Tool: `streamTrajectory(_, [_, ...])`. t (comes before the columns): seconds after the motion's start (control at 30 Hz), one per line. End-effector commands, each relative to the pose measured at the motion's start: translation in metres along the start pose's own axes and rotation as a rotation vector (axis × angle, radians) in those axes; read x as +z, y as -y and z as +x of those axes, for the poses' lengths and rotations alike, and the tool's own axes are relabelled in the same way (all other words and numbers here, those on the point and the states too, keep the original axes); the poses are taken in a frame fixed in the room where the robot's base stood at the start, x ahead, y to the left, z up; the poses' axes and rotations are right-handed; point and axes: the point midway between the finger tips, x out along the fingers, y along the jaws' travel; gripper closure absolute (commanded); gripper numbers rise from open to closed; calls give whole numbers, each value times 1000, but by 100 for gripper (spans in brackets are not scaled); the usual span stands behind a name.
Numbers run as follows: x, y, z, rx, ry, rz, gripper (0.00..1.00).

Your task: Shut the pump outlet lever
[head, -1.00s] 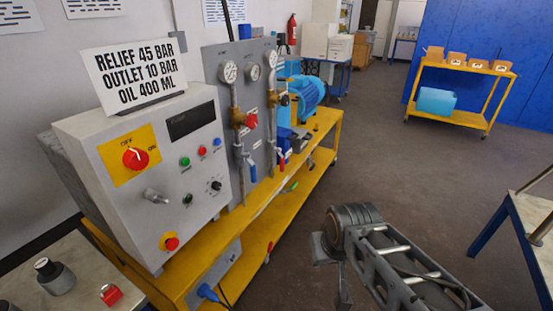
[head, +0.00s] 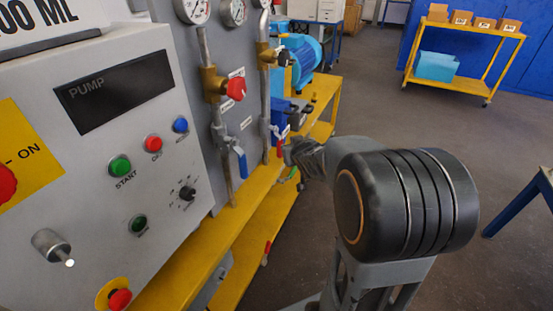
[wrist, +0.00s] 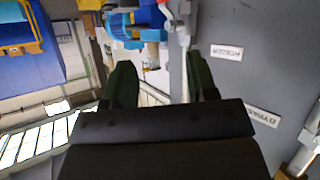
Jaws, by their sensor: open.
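The grey panel (head: 206,135) carries two pipes with lever valves. A blue lever (head: 241,163) hangs down on the nearer pipe. A red lever (head: 279,147) hangs on the farther pipe, close to the end of my arm. I cannot read which label names the outlet. My gripper (wrist: 160,83) is open in the wrist view, its two dark fingers apart with nothing seen gripped between them. A red piece (wrist: 167,11), seemingly the red lever, shows beyond the fingers at the top. In the head view my arm hides most of the gripper.
The control box (head: 95,140) with knobs and buttons stands at the left. A red valve knob (head: 236,88) juts from the nearer pipe. The blue motor (head: 304,58) sits behind on the yellow bench (head: 190,257). Open floor lies to the right.

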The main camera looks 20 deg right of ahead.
Motion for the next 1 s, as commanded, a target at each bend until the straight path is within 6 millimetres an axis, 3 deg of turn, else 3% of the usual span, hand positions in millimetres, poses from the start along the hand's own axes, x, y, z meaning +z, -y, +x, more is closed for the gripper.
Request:
streamTrajectory(0.03, [26, -6, 32, -20, -63, 3, 47])
streamTrajectory(0.2, [53, -17, 83, -129, -279, 20, 47])
streamTrajectory(0.3, [68, -22, 99, -192, -367, 37, 47])
streamTrajectory(0.5, [84, -25, 112, -275, -467, 63, 47])
streamTrajectory(0.67, [80, -22, 124, -296, -490, 67, 47])
streamTrajectory(1.0, [49, -5, 178, -296, -491, 67, 47])
